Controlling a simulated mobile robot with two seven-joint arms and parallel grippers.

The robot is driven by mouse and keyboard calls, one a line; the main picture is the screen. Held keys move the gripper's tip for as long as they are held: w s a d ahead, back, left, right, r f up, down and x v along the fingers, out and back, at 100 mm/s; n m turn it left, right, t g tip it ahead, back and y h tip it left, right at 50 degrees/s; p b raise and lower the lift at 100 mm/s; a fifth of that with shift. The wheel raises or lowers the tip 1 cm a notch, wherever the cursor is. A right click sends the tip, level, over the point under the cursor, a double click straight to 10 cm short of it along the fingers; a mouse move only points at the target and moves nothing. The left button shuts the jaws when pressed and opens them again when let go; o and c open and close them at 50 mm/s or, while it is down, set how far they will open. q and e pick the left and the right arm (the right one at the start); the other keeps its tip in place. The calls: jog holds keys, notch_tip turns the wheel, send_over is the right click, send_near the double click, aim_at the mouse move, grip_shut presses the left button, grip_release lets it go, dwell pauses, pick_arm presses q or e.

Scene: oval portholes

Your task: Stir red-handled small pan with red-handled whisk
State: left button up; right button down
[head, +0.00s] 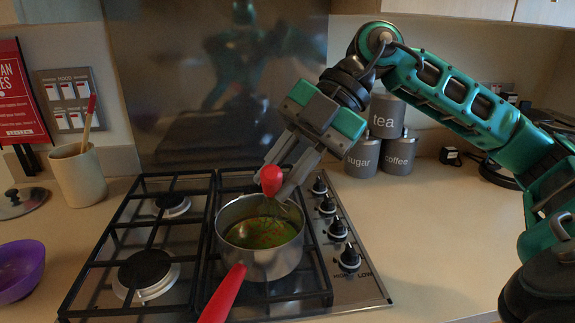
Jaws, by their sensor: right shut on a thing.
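The small pan (279,262) is steel and sits on the right side of the hob. Its red handle (222,296) points to the front left. It holds a greenish liquid with red and orange bits. My right gripper (282,186) is above the pan's far rim, shut on the red-handled whisk (270,180). The whisk's red handle end shows between the fingers, and its thin wires reach down into the pan, hard to make out against the liquid. My left gripper is not in view.
The gas hob (340,291) has black grates and knobs on its right. A purple bowl (20,270), a utensil crock (78,176) and a lid (22,202) stand at left. Tea, sugar and coffee canisters (386,117) stand behind. The counter at right is mostly clear.

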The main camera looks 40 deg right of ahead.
aim_at(265, 185)
jog(key=shift+w+r, duration=0.1)
jog(key=shift+w, duration=0.2)
jog(key=shift+w+a+p, duration=0.35)
jog(key=shift+w+p, duration=0.1)
jog(key=shift+w, duration=0.05)
jog(key=shift+w+a, duration=0.3)
jog(key=shift+w, duration=0.15)
jog(key=s+a, duration=0.1)
jog(key=s+a+b, duration=0.1)
jog(key=s, duration=0.1)
jog(key=s+a, duration=0.1)
jog(key=shift+s+a+f+b, duration=0.2)
jog(key=shift+a+f+b, duration=0.1)
jog(key=shift+f+b, duration=0.05)
jog(key=shift+s+d+r, duration=0.15)
jog(key=shift+s+d, duration=0.1)
jog(key=shift+s, duration=0.15)
jog(key=shift+w+d+r, duration=0.2)
jog(key=shift+w+d, duration=0.05)
jog(key=shift+w, duration=0.2)
jog(key=shift+w+d+p, duration=0.4)
jog(key=shift+w+p, duration=0.2)
jog(key=shift+p, duration=0.05)
jog(key=shift+w+d+f, duration=0.1)
jog(key=shift+w+d, duration=0.05)
jog(key=shift+w, duration=0.1)
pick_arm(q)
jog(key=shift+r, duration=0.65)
